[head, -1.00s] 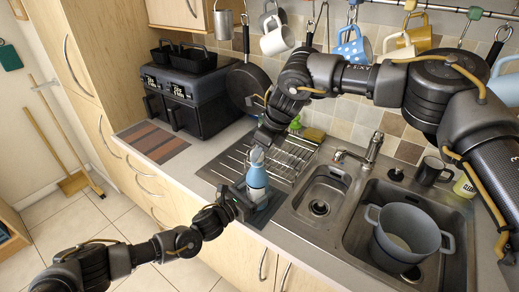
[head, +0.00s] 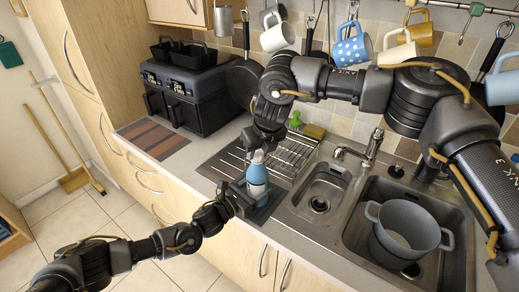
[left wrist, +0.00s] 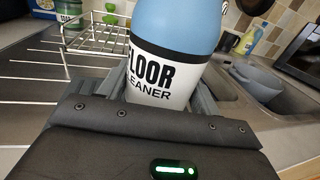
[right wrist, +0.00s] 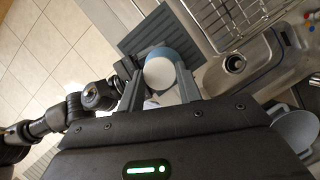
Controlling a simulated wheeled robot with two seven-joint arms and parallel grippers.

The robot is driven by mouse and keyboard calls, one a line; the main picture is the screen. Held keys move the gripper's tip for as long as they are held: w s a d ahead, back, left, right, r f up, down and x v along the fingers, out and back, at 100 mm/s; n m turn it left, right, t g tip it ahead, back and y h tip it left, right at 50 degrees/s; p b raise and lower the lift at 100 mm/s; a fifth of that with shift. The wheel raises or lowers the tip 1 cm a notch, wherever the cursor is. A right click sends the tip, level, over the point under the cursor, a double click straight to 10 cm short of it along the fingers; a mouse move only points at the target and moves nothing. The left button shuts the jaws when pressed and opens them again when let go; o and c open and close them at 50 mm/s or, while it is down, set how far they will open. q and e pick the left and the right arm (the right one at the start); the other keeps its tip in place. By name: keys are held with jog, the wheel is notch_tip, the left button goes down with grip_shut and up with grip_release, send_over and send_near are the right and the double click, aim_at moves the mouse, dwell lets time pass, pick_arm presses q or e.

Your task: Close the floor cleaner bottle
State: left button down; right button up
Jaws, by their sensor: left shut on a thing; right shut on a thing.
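The floor cleaner bottle (head: 257,180) is blue with a white label and stands upright on the dark mat at the counter's front edge, left of the sink. In the left wrist view, my left gripper (left wrist: 158,92) is shut around the labelled lower part of the bottle (left wrist: 180,28). My right gripper (head: 260,150) reaches down from above onto the bottle's top. In the right wrist view, its fingers are shut on the white round cap (right wrist: 160,74), with the blue bottle showing behind it. Whether the cap is fully seated cannot be seen.
A wire dish rack (head: 286,150) stands behind the bottle. The steel sink (head: 345,205) with a grey pot (head: 405,230) lies to the right. A black air fryer (head: 195,95) and striped mat (head: 152,139) are at left. Mugs (head: 351,46) hang from a rail above.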

jog(key=m+h, duration=0.1)
jog(key=m, duration=0.1)
jog(key=m+h, duration=0.1)
jog(key=m, duration=0.2)
jog(key=shift+a, duration=0.4)
jog(key=m+h, duration=0.1)
jog(key=m, duration=0.2)
jog(key=m+h, duration=0.1)
jog(key=m, duration=0.3)
jog(key=shift+a, duration=0.15)
jog(key=o, duration=0.9)
jog(key=shift+w, duration=0.1)
jog(key=shift+o, duration=0.2)
jog(key=shift+r, duration=2.25)
